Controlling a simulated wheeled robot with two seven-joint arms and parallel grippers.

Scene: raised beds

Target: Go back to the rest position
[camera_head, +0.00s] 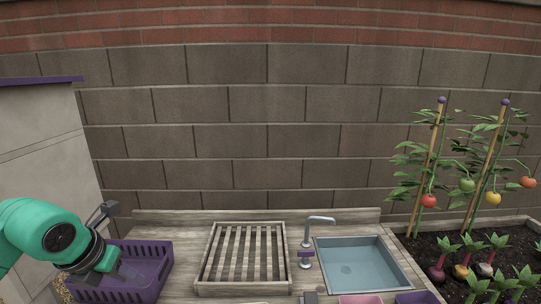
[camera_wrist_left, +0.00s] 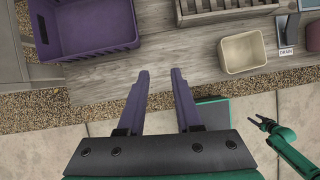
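My left arm, teal with a dark wrist, comes in from the left in the head view. My left gripper (camera_head: 128,274) is over the purple crate's area there, its fingers hard to make out against the purple. In the left wrist view, my left gripper (camera_wrist_left: 160,72) shows two purple fingers standing apart with nothing between them, over the gravel and the worktop's front edge. My right gripper (camera_wrist_left: 264,125), dark on a teal arm, is at the right of that view, over the paving.
The worktop (camera_head: 185,222) holds a purple crate (camera_head: 160,246), a slatted wooden tray (camera_head: 203,270), a tap (camera_head: 308,240) and a sink (camera_head: 317,246). A cream bin (camera_wrist_left: 243,52) is at its front. A planted bed (camera_head: 425,246) is at right; a wall stands behind.

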